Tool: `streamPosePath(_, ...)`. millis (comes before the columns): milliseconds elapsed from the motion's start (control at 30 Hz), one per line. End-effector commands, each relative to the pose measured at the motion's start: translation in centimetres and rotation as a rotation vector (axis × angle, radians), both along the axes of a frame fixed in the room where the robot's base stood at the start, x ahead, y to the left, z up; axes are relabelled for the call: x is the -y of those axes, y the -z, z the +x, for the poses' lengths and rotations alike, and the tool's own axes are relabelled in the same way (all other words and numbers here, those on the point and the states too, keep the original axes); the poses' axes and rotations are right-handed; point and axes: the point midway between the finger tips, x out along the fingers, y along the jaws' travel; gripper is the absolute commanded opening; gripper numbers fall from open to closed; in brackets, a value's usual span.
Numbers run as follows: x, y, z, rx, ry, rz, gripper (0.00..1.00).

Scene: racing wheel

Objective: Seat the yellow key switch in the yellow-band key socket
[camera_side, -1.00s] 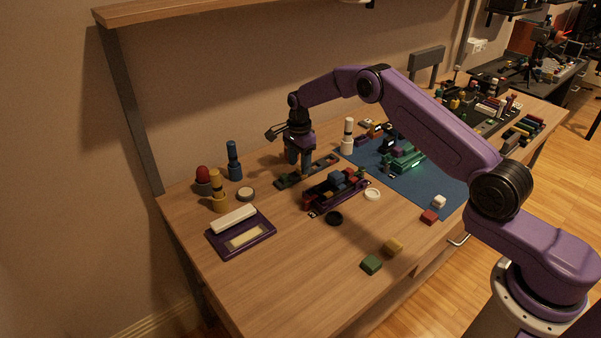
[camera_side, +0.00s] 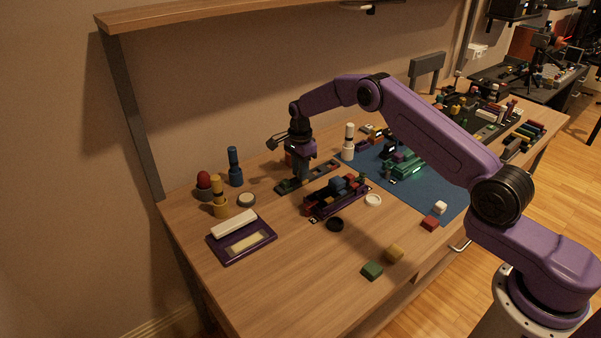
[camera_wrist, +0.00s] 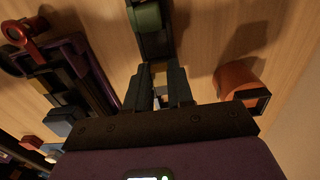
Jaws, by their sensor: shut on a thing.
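My gripper (camera_side: 301,174) is at the long dark strip (camera_side: 322,170) with coloured parts, behind the purple-railed rack. In the wrist view its two dark fingers (camera_wrist: 159,86) are shut on a small yellow piece (camera_wrist: 159,69), which I take as the yellow key switch. Only a little of it shows between the fingertips. The dark strip (camera_wrist: 157,43) runs up from the fingertips, with a green rounded part (camera_wrist: 146,16) on it. The yellow-band socket is not clearly visible; the fingers cover that part of the strip. I cannot tell whether the piece touches the strip.
The purple rack (camera_side: 340,204) with coloured blocks stands just in front of the strip. An orange-brown hollow part (camera_wrist: 236,81) lies close right of the fingers in the wrist view. A white-topped peg (camera_side: 348,142) stands behind. The front of the wooden table is mostly clear.

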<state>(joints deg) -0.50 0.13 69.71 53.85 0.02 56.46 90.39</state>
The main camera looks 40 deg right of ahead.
Motion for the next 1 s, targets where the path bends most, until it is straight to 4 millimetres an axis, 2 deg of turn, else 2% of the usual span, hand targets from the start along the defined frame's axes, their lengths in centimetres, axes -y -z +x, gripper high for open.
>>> streamPosePath(233, 0.0, -2.9, 0.1, 0.004, 0.0, 0.0, 0.0)
streamPosePath(367, 0.0, -4.1, -1.0, 0.001, 0.0, 0.0, 0.0)
streamPosePath(700, 0.0, -9.2, -5.6, 0.001, 0.0, 0.0, 0.0)
streamPosePath(1000, 0.1, -11.2, -10.4, 0.001, 0.0, 0.0, 0.0)
